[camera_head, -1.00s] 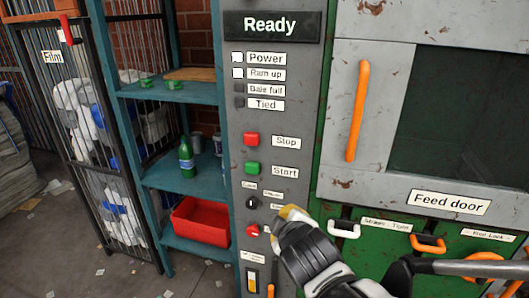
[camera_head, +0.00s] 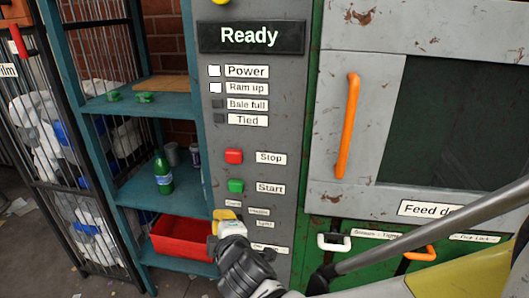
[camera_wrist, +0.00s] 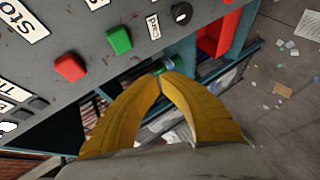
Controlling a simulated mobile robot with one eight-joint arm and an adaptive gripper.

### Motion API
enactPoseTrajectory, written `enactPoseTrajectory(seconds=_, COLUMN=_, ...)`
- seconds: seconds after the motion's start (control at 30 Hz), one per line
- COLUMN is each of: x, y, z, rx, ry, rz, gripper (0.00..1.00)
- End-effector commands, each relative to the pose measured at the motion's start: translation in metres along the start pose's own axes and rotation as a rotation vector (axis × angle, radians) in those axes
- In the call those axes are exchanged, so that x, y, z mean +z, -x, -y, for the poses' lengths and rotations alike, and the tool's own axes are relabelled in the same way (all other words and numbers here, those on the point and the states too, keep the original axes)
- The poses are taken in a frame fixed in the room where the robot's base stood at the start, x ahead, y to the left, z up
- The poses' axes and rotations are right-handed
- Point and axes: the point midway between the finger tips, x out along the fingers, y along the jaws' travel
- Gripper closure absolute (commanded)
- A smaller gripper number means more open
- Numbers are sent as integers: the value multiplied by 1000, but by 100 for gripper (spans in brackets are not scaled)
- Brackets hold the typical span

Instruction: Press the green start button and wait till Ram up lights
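The green start button (camera_head: 236,186) sits on the grey control panel (camera_head: 290,215), left of its "Start" label and below the red stop button (camera_head: 234,156). The display (camera_head: 250,36) reads "Ready". The Ram up lamp (camera_head: 215,88) is lit white, as is the Power lamp (camera_head: 214,71); Bale full and Tied are dark. My gripper (camera_head: 225,215) is just below the start button in the head view, covering the lower panel controls. In the wrist view its yellow fingers (camera_wrist: 163,78) meet at the tips, empty, apart from the green button (camera_wrist: 119,41).
The feed door (camera_head: 375,180) with its orange handle (camera_head: 347,125) is right of the panel. A teal shelf (camera_head: 170,195) on the left holds a green bottle (camera_head: 162,172) and a red bin (camera_head: 180,238). A wire cage (camera_head: 80,200) of bagged material stands beyond it.

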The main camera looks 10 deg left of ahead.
Motion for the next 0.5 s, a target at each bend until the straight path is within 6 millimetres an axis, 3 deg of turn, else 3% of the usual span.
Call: enactPoseTrajectory(seconds=0.5, x=29, y=-53, z=-29, rx=1, ry=-1, rz=2, gripper=100)
